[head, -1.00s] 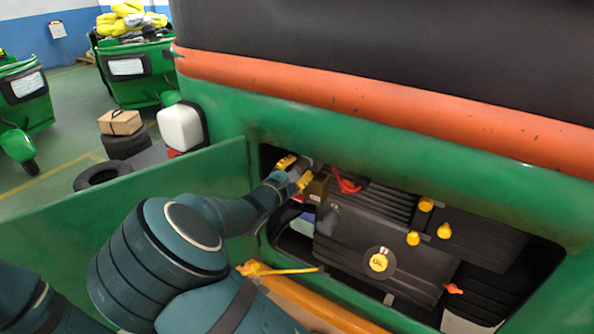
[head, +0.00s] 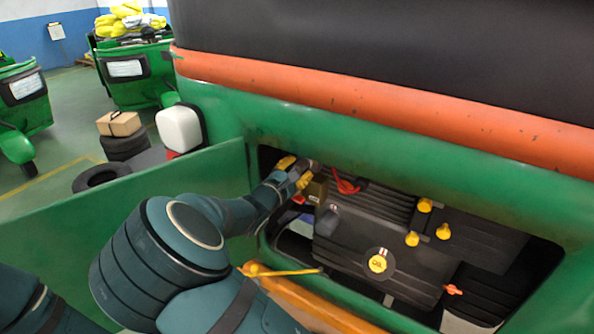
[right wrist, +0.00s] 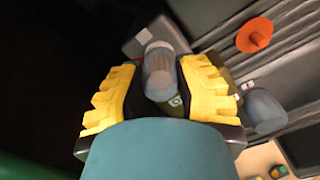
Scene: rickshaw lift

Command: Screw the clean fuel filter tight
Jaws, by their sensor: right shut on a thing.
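The fuel filter (right wrist: 160,72) is a grey, partly clear cylinder between the yellow finger pads of my right gripper (right wrist: 160,95) in the right wrist view. Its far end meets a grey part (right wrist: 150,35). I cannot tell how tightly it sits there. In the head view my right gripper (head: 295,172) reaches into the upper left of the open engine bay and is shut on the filter, whose grey end (head: 314,166) barely shows. The rest of it is hidden by the fingers. My left gripper is out of view.
The dark engine (head: 345,255) fills the bay, with several yellow caps. A red part (head: 347,187) lies just right of the gripper. The open green door (head: 150,205) stands to the left of my arm. A rounded grey part (right wrist: 265,108) sits right of the fingers.

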